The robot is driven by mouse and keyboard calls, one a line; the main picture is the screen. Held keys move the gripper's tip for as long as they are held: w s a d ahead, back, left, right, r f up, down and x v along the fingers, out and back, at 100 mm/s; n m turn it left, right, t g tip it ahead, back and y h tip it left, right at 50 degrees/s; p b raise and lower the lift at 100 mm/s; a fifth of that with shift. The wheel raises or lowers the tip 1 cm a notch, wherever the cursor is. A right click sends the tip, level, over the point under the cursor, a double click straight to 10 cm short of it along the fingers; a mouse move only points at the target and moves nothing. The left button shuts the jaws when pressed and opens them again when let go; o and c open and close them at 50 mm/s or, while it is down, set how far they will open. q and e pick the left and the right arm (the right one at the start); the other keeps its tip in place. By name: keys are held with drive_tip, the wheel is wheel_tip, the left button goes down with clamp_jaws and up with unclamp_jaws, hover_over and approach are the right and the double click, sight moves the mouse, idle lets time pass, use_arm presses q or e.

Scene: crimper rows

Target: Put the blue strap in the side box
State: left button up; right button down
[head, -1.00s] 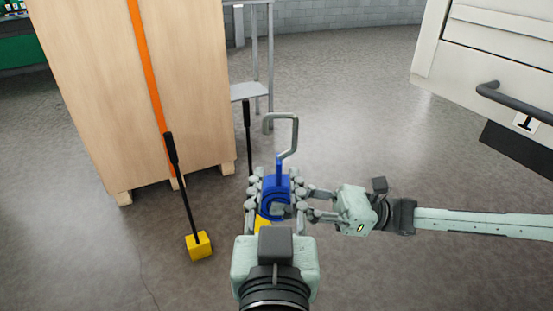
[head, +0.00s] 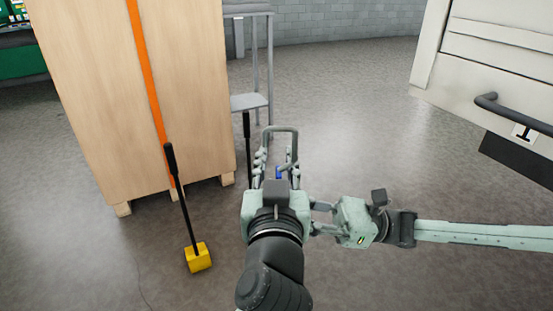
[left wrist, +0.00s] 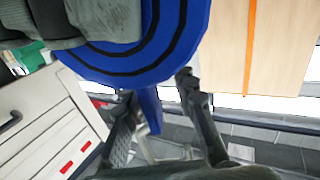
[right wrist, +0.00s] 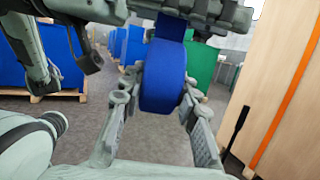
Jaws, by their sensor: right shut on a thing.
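The blue strap is a round roll, large at the top of the left wrist view (left wrist: 140,60). It also shows in the right wrist view (right wrist: 163,80), between the fingers of my right gripper (right wrist: 155,112), which is shut on it. A blue tail hangs from the roll, with a bent grey metal hook (head: 283,130) near it. In the head view only a small blue patch (head: 279,172) shows; my left gripper (head: 275,163) hides the rest. My left gripper's fingers are spread on either side of the tail (left wrist: 148,108). No lidless side box is plainly visible.
A pale cabinet (head: 500,70) with a dark handle (head: 515,115) and a "1" label stands at right. A tall wooden crate (head: 100,100) with an orange strap (head: 150,90) stands at left.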

use_arm(q)
drive_tip(key=c, duration=0.5)
clamp_jaws()
drive_tip(key=shift+a, duration=0.1)
drive_tip(key=shift+r, duration=0.1)
use_arm(e)
drive_tip(key=c, duration=1)
unclamp_jaws()
drive_tip(key=shift+c, duration=0.2)
drive_tip(key=shift+d, duration=0.1)
